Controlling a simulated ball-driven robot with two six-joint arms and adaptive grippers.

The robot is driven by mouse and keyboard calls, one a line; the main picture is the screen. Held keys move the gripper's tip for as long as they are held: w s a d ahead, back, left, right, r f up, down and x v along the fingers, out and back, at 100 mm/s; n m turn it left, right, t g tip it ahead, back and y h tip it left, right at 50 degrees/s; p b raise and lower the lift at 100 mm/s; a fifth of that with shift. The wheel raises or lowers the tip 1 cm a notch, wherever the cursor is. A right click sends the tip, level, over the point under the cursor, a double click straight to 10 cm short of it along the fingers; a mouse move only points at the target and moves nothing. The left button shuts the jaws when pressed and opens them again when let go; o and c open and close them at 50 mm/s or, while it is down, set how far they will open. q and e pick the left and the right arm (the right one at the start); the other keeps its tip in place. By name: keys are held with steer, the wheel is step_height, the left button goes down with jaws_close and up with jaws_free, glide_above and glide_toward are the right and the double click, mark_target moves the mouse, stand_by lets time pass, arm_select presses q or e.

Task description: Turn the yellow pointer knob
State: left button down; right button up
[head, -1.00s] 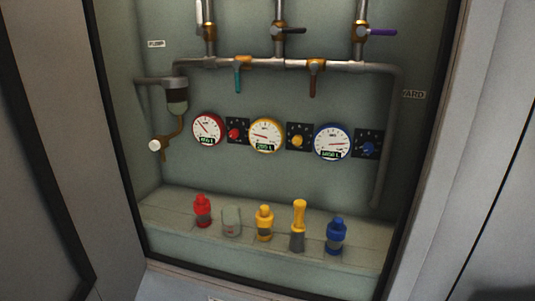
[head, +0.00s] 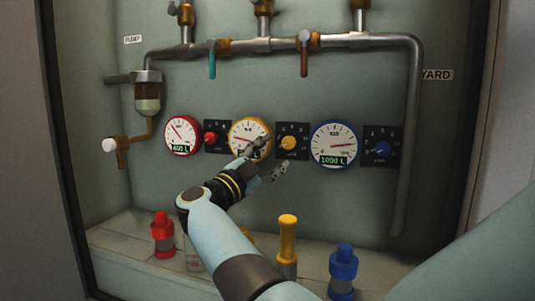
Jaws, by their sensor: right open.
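The yellow pointer knob (head: 289,142) sits on a black square dial plate (head: 292,154) on the back wall, between the yellow-rimmed gauge (head: 243,134) and the blue-rimmed gauge. My right gripper (head: 270,159) is open and empty, just left of and slightly below the yellow knob. Its fingers point up and right and appear apart from the knob; the exact depth gap is hard to tell. The gripper covers the lower right of the yellow gauge. My left gripper is not in view.
A red knob (head: 211,138) and a blue knob (head: 382,149) flank the yellow one. The blue gauge (head: 335,144) is close on the right. Pipes with a teal lever (head: 212,60) and red-brown lever (head: 304,58) run above. Red (head: 162,236), yellow (head: 287,240) and blue (head: 343,268) fittings stand on the ledge.

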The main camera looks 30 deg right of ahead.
mark_target(286, 145)
steer(key=b+x, duration=0.1)
steer(key=x, duration=0.6)
steer(key=shift+w+d+b, duration=0.15)
steer(key=shift+d+b, duration=0.1)
steer(key=shift+b, duration=0.05)
steer(key=shift+w+d+r, duration=0.1)
steer(key=shift+w+d, duration=0.05)
steer(key=shift+d, duration=0.2)
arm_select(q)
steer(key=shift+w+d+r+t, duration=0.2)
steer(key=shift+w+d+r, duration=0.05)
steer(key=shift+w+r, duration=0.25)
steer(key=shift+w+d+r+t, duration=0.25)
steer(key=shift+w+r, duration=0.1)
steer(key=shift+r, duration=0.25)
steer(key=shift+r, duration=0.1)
arm_select(e)
steer(key=shift+c, duration=0.4)
jaws_close()
